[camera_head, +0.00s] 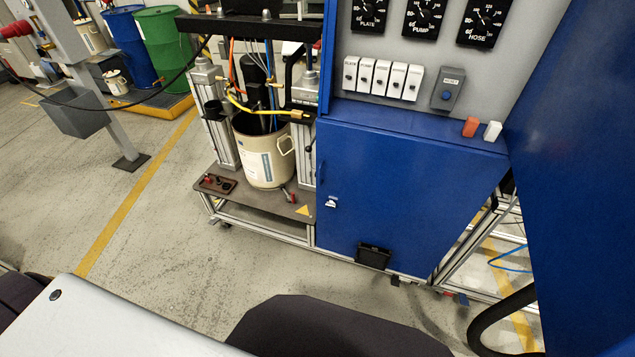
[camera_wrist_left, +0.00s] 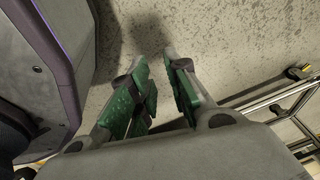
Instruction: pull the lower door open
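The lower door (camera_head: 395,200) is a flat blue panel on the front of the cabinet in the head view, below the gauges and switches. It looks shut. A small silver latch or lock (camera_head: 331,203) sits near its left edge, and a black box-like part (camera_head: 374,256) is at its bottom. My left gripper (camera_wrist_left: 160,88) shows in the left wrist view with its green-padded fingers apart and nothing between them. It hangs over bare floor, away from the door. Neither gripper shows in the head view.
Left of the door, a cream bucket (camera_head: 265,155) stands on a low framed platform (camera_head: 255,205). A tall blue panel (camera_head: 570,150) stands at the right. Blue and green drums (camera_head: 165,45) are at the back left. The concrete floor (camera_head: 190,240) in front is clear.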

